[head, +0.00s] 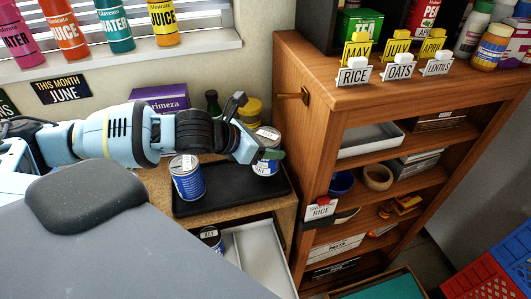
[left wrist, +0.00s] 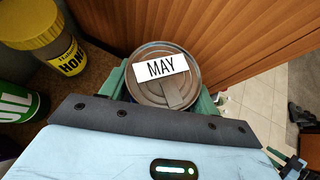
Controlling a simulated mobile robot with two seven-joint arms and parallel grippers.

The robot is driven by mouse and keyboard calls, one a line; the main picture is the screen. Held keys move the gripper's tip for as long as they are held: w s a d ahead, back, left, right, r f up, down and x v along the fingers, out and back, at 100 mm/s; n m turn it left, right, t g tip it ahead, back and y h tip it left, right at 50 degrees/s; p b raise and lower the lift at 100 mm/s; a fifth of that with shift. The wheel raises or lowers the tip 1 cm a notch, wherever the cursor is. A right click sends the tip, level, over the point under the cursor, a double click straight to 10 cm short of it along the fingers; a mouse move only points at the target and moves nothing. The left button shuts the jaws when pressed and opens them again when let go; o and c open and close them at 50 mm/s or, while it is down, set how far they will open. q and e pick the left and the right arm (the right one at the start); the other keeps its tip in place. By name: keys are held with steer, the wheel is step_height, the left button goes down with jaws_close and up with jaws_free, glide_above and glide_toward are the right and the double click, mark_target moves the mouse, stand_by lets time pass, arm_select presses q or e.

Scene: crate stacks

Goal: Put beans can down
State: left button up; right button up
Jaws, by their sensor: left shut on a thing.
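My left gripper (head: 268,153) is shut on a can with a blue label (head: 266,165), holding it upright at the back right of the black tray (head: 225,203). I cannot tell whether its base touches the tray. In the left wrist view the can's metal lid (left wrist: 150,88) carries a white tag reading MAY, with green fingers on both sides. A second blue can (head: 188,180) stands on the tray, to the left of the held one. A third can (head: 210,237) shows lower down, beside a pale open drawer or bin. My right gripper is not in view.
A wooden shelf unit (head: 289,110) rises just right of the tray. Behind the held can stand a yellow-lidded jar (head: 250,110), a dark green bottle (head: 212,103) and a purple box (head: 160,98). The tray's front middle is bare.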

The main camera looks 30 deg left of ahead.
arm_select(q)
steer(key=shift+d+f, duration=0.1)
steer(key=shift+f, duration=1.25)
steer(key=shift+f, duration=0.2)
steer(key=o, duration=1.3)
steer(key=shift+s, duration=0.1)
steer(key=shift+c, duration=0.2)
steer(key=shift+r, duration=0.2)
steer(key=v, duration=1.2)
steer(key=shift+p, duration=0.35)
